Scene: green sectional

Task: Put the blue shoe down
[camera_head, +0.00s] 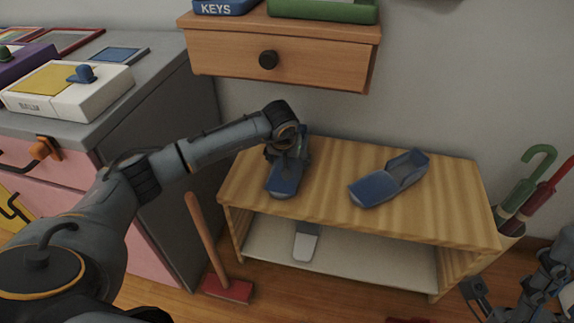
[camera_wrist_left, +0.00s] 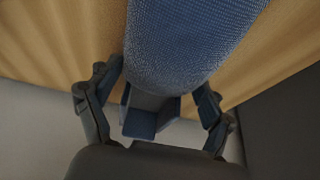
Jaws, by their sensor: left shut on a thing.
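My left gripper (camera_head: 288,152) is over the left part of a wooden shoe bench (camera_head: 330,158), shut on a blue shoe (camera_head: 284,182). The shoe's toe points toward the front edge of the bench. I cannot tell whether its sole touches the bench top. In the left wrist view the blue shoe (camera_wrist_left: 190,45) lies between the two fingers, with the wood behind it. A second blue shoe (camera_head: 375,189) lies on the bench to the right, apart from the held one. My right gripper (camera_head: 482,294) is at the lower right, away from the bench; its jaw state is unclear.
A wooden drawer (camera_head: 315,67) hangs on the wall above the bench. A grey-topped cabinet (camera_head: 150,75) stands at the left. A red-headed broom (camera_head: 228,288) leans at the bench's left front. Umbrellas (camera_head: 527,183) stand at its right. Bench top between the shoes is clear.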

